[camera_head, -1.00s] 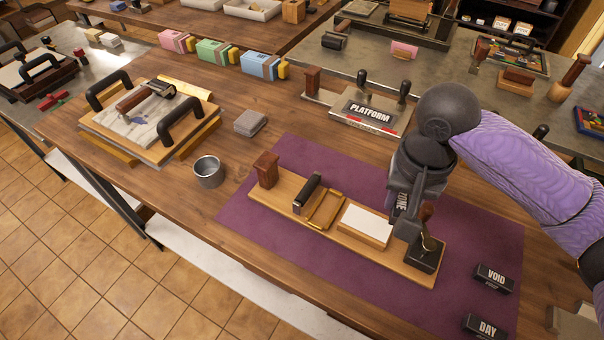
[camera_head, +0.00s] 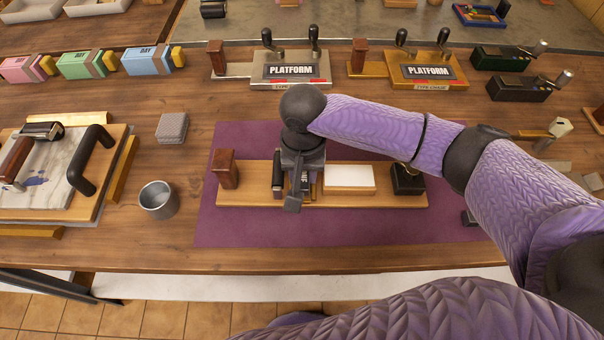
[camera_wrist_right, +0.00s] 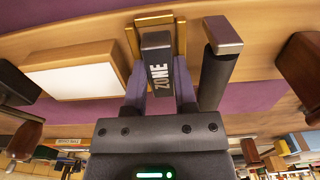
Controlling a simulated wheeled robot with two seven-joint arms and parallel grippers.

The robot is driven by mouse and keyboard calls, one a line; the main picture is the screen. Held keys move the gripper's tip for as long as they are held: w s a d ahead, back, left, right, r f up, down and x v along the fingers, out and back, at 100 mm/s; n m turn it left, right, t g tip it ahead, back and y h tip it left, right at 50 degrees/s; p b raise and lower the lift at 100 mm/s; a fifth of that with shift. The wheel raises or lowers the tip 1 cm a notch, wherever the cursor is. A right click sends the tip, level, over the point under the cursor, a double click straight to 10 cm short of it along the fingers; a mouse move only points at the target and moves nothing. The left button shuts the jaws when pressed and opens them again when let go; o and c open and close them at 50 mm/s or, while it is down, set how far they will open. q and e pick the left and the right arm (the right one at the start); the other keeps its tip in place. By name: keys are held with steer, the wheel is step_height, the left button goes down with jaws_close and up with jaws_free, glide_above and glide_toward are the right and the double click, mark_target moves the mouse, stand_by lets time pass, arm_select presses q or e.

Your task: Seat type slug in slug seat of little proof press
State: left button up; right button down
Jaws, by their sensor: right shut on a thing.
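The dark type slug marked ZONE (camera_wrist_right: 157,62) is between the fingers of my right gripper (camera_wrist_right: 160,88), which is shut on it. It also shows in the head view (camera_head: 305,180). The brass slug seat (camera_wrist_right: 137,38) lies behind the slug's far end in the wrist view; I cannot tell whether the slug is above it or touching it. In the head view my right gripper (camera_head: 300,192) is over the middle of the press's wooden base (camera_head: 250,196) and hides most of the seat. My left gripper is not in view.
A black lever (camera_wrist_right: 220,60) stands close beside the slug. A white pad (camera_head: 349,178) and a black ink pad (camera_head: 408,182) are to the right on the base, a wooden block (camera_head: 226,168) to the left. A metal cup (camera_head: 159,200) stands left of the purple mat (camera_head: 300,233).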

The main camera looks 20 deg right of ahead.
mark_target(303, 177)
steer(key=shift+s+f, duration=0.4)
steer(key=shift+f, duration=0.2)
steer(key=shift+c, duration=2)
jaws_free()
steer(key=shift+w+r, duration=0.1)
steer(key=shift+r, duration=0.1)
arm_select(q)
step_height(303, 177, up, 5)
steer(key=p, duration=0.4)
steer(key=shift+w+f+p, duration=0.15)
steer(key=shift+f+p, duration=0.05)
steer(key=shift+p, duration=0.1)
arm_select(e)
step_height(303, 177, up, 13)
steer(key=shift+w, duration=0.25)
